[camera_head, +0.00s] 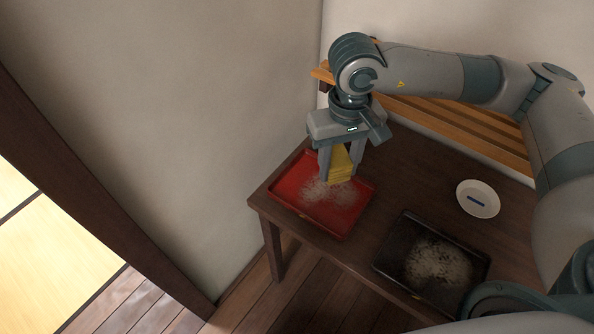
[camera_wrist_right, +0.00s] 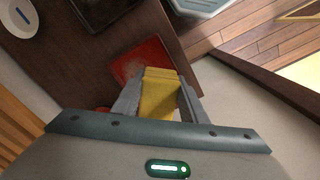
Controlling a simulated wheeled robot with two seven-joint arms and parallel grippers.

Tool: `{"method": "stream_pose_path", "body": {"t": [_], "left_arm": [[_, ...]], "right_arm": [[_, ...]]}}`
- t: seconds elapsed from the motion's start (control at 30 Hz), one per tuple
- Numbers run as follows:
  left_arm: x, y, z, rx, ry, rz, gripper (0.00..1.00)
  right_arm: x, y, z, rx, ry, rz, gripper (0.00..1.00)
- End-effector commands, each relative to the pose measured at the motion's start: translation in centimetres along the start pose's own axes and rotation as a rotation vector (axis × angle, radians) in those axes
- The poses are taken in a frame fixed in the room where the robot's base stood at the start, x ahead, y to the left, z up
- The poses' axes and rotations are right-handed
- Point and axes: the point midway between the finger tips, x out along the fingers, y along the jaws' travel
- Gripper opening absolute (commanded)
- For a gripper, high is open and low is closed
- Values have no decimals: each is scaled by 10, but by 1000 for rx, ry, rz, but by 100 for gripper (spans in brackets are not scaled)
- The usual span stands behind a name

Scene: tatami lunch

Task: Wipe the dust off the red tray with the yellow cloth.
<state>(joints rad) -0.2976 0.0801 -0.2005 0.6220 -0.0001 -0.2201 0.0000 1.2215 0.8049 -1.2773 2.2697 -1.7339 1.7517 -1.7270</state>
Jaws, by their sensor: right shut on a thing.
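The red tray (camera_head: 292,190) lies on the dark wooden table near its left end. Greyish-white dust (camera_head: 318,190) covers the middle of its floor. My right gripper (camera_head: 338,176) is over the tray, pointing down, shut on the yellow cloth (camera_head: 341,163). The cloth hangs at the dust's upper edge; I cannot tell whether it touches the tray. In the right wrist view the cloth (camera_wrist_right: 159,95) sits between the fingers, with part of the red tray (camera_wrist_right: 140,58) beyond it. The cloth and fingers hide part of the tray. My left gripper is not in view.
A black tray (camera_head: 395,252) with pale dust stands at the table's front right. A white dish (camera_head: 478,199) with a blue mark stands behind it. A wooden slatted rack (camera_head: 450,133) runs along the back wall. The wall is close to the table's left end.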

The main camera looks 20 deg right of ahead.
Motion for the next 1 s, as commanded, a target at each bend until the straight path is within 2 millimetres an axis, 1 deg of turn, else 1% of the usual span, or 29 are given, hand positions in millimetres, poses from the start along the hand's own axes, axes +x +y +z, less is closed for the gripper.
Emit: {"method": "stream_pose_path", "body": {"t": [0.13,0.23,0.37,0.43,0.57,0.6,0.7,0.8,0.9,1.0], "left_arm": [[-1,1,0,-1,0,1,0],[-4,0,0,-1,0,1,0],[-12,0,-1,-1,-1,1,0],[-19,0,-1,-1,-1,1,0],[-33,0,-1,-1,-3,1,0],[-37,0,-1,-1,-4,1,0],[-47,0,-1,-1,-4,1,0],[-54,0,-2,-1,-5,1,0],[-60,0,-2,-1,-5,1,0],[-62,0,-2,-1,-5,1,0]], "right_arm": [[0,-1,-1,4,-1,0,21],[2,-5,-7,23,-2,-1,21],[9,-14,-25,84,-4,-1,21],[17,-22,-39,138,-6,-1,21],[39,-36,-66,266,-10,-1,21],[48,-39,-73,310,-10,0,21],[72,-46,-88,416,-11,1,21],[95,-48,-96,510,-8,2,21],[114,-49,-99,579,-6,2,21],[127,-49,-101,623,-3,1,21]]}}
